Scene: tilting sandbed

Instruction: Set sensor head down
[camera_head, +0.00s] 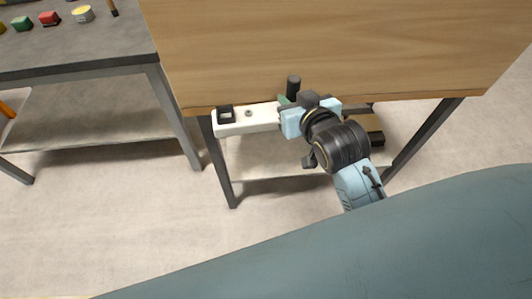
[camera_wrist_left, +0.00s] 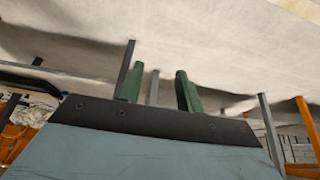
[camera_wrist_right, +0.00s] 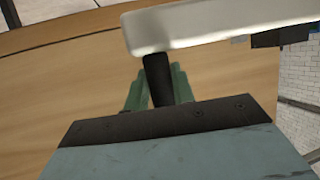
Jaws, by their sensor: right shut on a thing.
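The sensor head appears to be the white bar (camera_head: 248,120) with a black square piece at its left end and a black post (camera_head: 293,84). In the head view it lies across the front edge of the wooden table (camera_head: 330,45); I cannot tell whether it touches. My right gripper (camera_head: 287,101) is shut on the black post, which stands between its green fingers in the right wrist view (camera_wrist_right: 157,78). The white bar (camera_wrist_right: 225,22) also shows there, above the fingers. My left gripper (camera_wrist_left: 156,78) is open and empty, shown only in its wrist view.
The wooden tabletop is bare where it shows. A lower shelf (camera_head: 265,163) lies under the wooden table.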

